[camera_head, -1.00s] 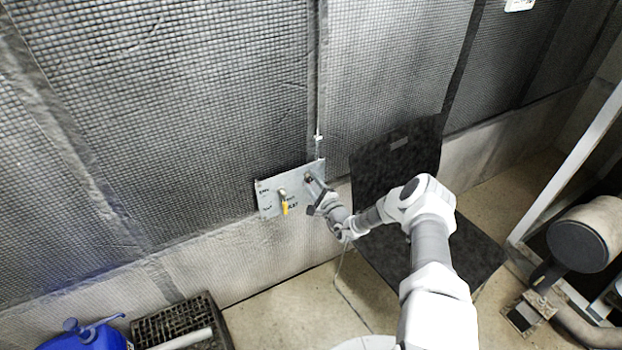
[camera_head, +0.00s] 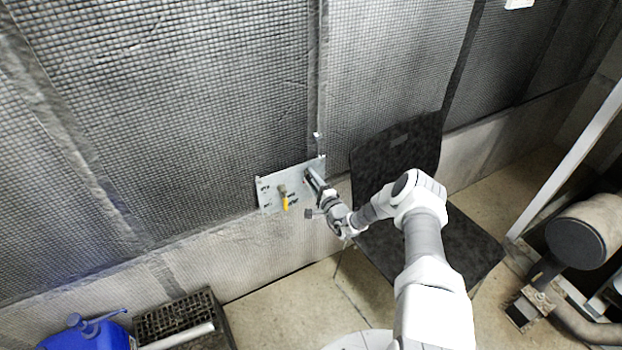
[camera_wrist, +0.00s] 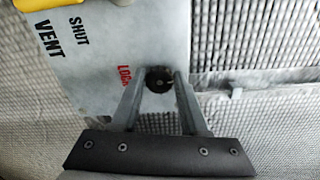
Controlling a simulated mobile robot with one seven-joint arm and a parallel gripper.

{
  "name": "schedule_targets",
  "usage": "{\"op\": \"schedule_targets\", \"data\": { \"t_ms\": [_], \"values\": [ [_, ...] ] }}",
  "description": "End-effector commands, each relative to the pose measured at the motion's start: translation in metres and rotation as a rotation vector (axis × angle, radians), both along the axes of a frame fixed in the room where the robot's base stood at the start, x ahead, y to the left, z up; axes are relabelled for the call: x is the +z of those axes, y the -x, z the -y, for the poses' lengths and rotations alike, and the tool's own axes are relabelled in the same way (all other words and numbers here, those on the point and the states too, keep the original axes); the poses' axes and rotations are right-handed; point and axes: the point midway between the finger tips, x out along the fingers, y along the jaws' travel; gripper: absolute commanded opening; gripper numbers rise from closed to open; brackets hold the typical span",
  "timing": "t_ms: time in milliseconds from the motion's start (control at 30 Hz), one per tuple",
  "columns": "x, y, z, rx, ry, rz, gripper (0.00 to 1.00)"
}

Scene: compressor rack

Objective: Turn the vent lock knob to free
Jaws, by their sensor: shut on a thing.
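The vent lock knob (camera_wrist: 159,79) is a small dark round knob on a grey metal panel (camera_wrist: 95,60), next to a red "LOCK" label in the wrist view. My gripper (camera_wrist: 157,82) is at the knob, with one finger on each side, shut on it. In the head view my gripper (camera_head: 314,180) reaches the right part of the panel (camera_head: 268,203) and hides the knob. A yellow vent handle (camera_head: 284,202) hangs down left of it; its edge shows at the top left of the wrist view (camera_wrist: 45,4). The knob's pointing direction cannot be made out.
The panel is on a quilted grey wall (camera_head: 200,100). A black chair (camera_head: 398,165) stands right of the panel, close beside my arm. A blue container (camera_head: 85,335) and a dark crate (camera_head: 172,318) are on the floor at lower left. Machinery (camera_head: 585,240) stands at right.

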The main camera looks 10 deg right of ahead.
Motion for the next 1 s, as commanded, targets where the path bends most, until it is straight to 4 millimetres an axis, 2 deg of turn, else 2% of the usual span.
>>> {"op": "schedule_targets", "data": {
  "t_ms": [133,167,300,600,733,867,1000],
  "values": [
    [0.0,0.0,0.001,-0.002,0.002,-0.001,0.0],
    [0.0,0.0,0.001,-0.002,0.002,-0.001,0.48],
    [0.0,0.0,0.001,-0.001,0.001,0.0,0.73],
    [0.0,0.0,0.001,-0.001,0.0,0.0,0.74],
    [0.0,0.007,0.003,-0.001,0.0,-0.002,0.74],
    [0.001,0.024,0.009,-0.002,-0.001,-0.003,0.74],
    [0.0,0.053,0.019,-0.002,-0.002,-0.004,0.74]
  ]
}}
